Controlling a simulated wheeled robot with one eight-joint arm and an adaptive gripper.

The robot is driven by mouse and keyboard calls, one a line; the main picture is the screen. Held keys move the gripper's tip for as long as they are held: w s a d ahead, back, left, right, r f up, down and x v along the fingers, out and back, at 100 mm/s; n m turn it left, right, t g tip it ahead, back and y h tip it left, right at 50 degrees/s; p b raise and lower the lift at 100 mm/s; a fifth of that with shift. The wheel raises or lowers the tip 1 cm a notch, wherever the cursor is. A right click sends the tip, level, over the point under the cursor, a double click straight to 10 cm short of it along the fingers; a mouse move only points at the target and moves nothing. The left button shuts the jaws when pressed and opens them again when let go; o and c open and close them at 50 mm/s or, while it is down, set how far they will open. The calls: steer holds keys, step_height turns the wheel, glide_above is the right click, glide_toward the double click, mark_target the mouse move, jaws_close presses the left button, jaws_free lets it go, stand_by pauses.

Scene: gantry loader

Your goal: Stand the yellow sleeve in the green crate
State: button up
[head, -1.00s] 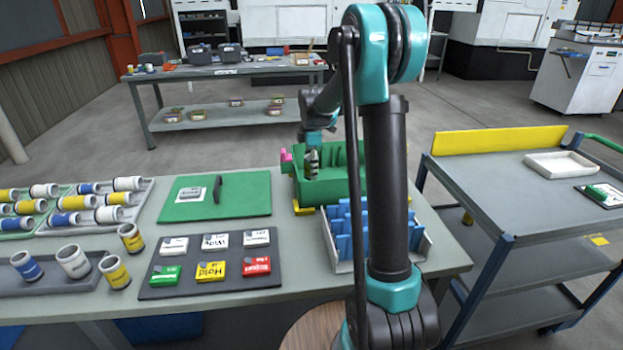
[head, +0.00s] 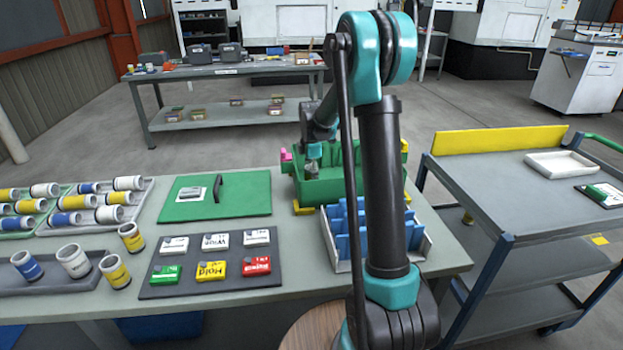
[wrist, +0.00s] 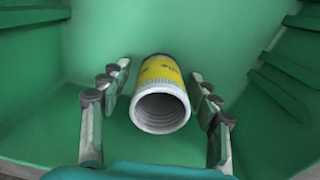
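The green crate (head: 328,190) stands at the back right of the near table. My gripper (head: 312,170) points down into it. In the wrist view, the yellow sleeve (wrist: 161,72), white with a yellow band, is inside the crate (wrist: 38,70). Its open end faces the camera and it looks upright on the crate floor, though its base is hard to see. The fingers of my gripper (wrist: 160,78) stand on both sides of the sleeve with a visible gap on each side, so the gripper is open. In the head view the sleeve is hidden.
A blue divided rack (head: 345,235) stands just in front of the crate. A green board with a handle (head: 235,195) lies to the left. Other sleeves (head: 115,270) stand at the front left, near a dark label board (head: 212,288). A grey cart (head: 480,175) is on the right.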

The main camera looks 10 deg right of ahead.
step_height(320, 180, up, 12)
steer(key=shift+r, duration=0.15)
stand_by(0.6)
steer(key=shift+c, duration=0.2)
stand_by(1.0)
